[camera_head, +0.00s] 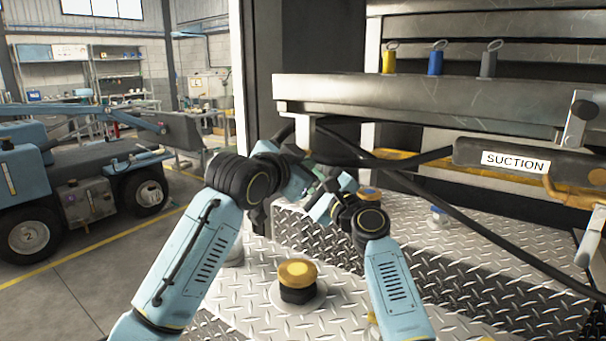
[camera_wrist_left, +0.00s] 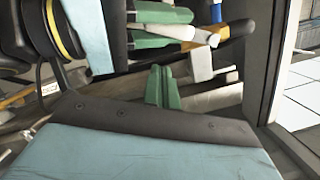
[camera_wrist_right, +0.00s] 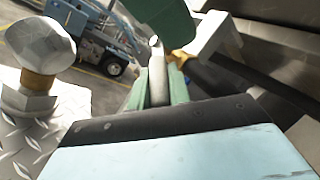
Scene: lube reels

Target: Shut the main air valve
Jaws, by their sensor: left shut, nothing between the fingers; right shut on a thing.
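In the head view both arms meet in front of the dark cabinet. My left gripper (camera_head: 315,185) is partly hidden there; its green fingers (camera_wrist_left: 164,88) are shut and empty in the left wrist view. My right gripper's green fingers (camera_wrist_right: 158,82) are shut on a pale grey bar (camera_wrist_right: 157,66), which looks like a lever. In the left wrist view, the right gripper's fingers (camera_wrist_left: 162,25) grip this pale bar (camera_wrist_left: 203,38), close to my left fingertips. A yellow-orange part (camera_wrist_left: 236,28) lies just beyond it. I cannot tell whether the bar is the main air valve's handle.
A yellow-capped black knob (camera_head: 297,275) stands on the diamond-plate deck (camera_head: 335,310). Black hoses (camera_head: 470,222) cross at right near the SUCTION label (camera_head: 515,162). Yellow (camera_head: 389,61), blue (camera_head: 436,62) and grey (camera_head: 488,64) pieces stand on the ledge.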

